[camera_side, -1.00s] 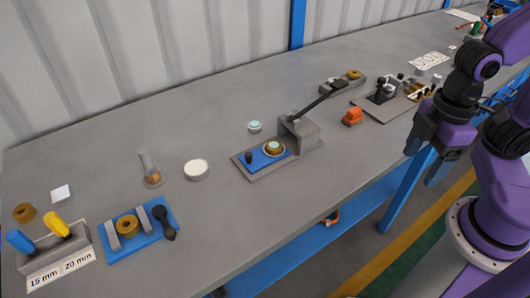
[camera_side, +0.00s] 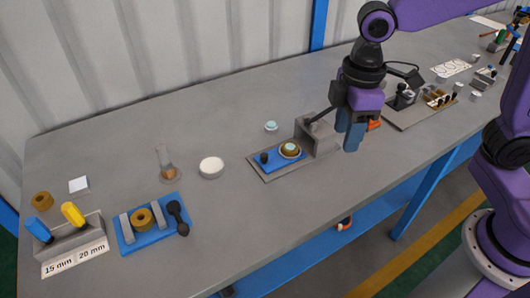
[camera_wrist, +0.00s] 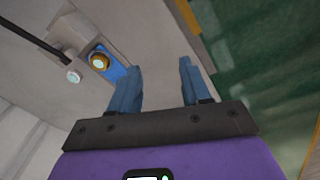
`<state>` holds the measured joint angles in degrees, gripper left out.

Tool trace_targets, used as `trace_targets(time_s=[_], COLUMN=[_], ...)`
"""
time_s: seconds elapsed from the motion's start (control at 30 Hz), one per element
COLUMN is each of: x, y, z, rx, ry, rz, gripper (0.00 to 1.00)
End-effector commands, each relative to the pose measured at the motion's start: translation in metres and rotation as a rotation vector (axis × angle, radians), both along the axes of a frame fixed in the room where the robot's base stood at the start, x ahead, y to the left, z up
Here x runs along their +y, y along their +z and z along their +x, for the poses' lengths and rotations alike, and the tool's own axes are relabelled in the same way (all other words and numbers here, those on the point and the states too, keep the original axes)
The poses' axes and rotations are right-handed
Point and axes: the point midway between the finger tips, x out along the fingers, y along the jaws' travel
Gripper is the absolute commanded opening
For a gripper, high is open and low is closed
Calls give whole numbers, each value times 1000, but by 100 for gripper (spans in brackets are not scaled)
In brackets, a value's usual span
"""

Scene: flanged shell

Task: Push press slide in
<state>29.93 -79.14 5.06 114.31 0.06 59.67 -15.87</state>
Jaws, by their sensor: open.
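The press is a grey block (camera_side: 318,140) on a grey base, with a black lever running up behind my gripper. Its blue slide (camera_side: 270,164) sticks out to the left of the block. A black knob (camera_side: 264,158) stands on the slide's left end, and a brass ring with a pale teal top (camera_side: 290,149) sits near the block. In the wrist view the blue slide (camera_wrist: 119,71) and ring (camera_wrist: 99,62) lie left of my fingers. My gripper (camera_side: 349,147) is open and empty, above and to the right of the block, apart from the slide.
A teal-topped round part (camera_side: 271,126) lies behind the slide. A white disc (camera_side: 211,167) and a blue tray (camera_side: 152,224) lie further left. An orange object (camera_side: 374,124) is partly hidden behind my gripper. Bare bench lies in front of the press.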

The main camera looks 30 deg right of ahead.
Motion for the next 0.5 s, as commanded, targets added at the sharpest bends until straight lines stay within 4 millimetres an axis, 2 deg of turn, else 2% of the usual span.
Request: trace_targets(time_s=[0.03,0.2,0.4,0.5], x=[10,37,57,61], y=[-1,-3,-11,-15], z=[18,77,141,166], rx=[3,5,8,10], ry=[1,15,30,35], rz=[-3,-8,-12,-13], gripper=[47,47,47,47])
